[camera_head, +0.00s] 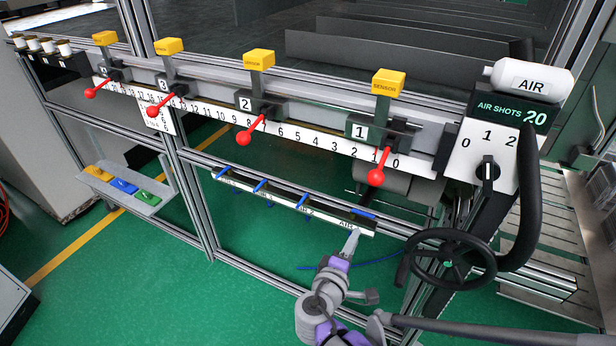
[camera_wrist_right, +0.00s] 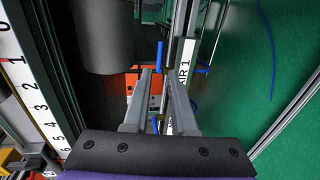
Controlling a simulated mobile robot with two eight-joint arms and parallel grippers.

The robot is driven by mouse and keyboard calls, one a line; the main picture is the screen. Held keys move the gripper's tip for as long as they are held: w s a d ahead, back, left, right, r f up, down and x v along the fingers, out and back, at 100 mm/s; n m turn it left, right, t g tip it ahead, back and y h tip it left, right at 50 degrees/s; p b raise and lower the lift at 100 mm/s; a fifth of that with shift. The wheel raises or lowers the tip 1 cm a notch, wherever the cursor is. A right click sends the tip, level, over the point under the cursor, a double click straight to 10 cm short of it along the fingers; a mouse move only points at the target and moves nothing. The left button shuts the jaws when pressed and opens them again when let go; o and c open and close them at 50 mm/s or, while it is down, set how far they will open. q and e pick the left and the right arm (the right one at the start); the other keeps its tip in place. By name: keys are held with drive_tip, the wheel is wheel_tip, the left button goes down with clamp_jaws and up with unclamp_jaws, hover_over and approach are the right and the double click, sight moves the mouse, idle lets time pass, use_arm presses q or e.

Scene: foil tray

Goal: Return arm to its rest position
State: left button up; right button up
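My right gripper (camera_head: 352,238) is at the lower middle of the head view, in front of the right end of the narrow rail labelled AIR (camera_head: 290,207). In the right wrist view the two grey fingers (camera_wrist_right: 161,72) stand apart with a gap between them, and I see nothing clamped there. A short blue hose piece (camera_wrist_right: 159,54) shows just beyond the tips, beside the AIR 1 label (camera_wrist_right: 186,75). Whether the fingers touch the rail I cannot tell. My left gripper is in neither view.
A handwheel (camera_head: 447,258) is close on the right, below the dial panel (camera_head: 487,150). Above runs a numbered scale (camera_head: 300,138) with several red-knobbed levers and yellow blocks. A small shelf (camera_head: 128,187) with coloured pieces is at left. Green floor (camera_head: 150,270) is clear at lower left.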

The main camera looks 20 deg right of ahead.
drive_tip(key=s+a+r+m+g+y+p, duration=0.2)
drive_tip(key=s+a+m+g+y+p, duration=0.3)
drive_tip(key=s+a+m+y+p, duration=0.3)
drive_tip(key=s+a+y+p, duration=0.1)
drive_tip(key=s+a+y, duration=0.2)
drive_tip(key=s, duration=0.3)
drive_tip(key=shift+a+r+y, duration=0.2)
drive_tip(key=shift+y, duration=0.3)
drive_tip(key=shift+d, duration=0.1)
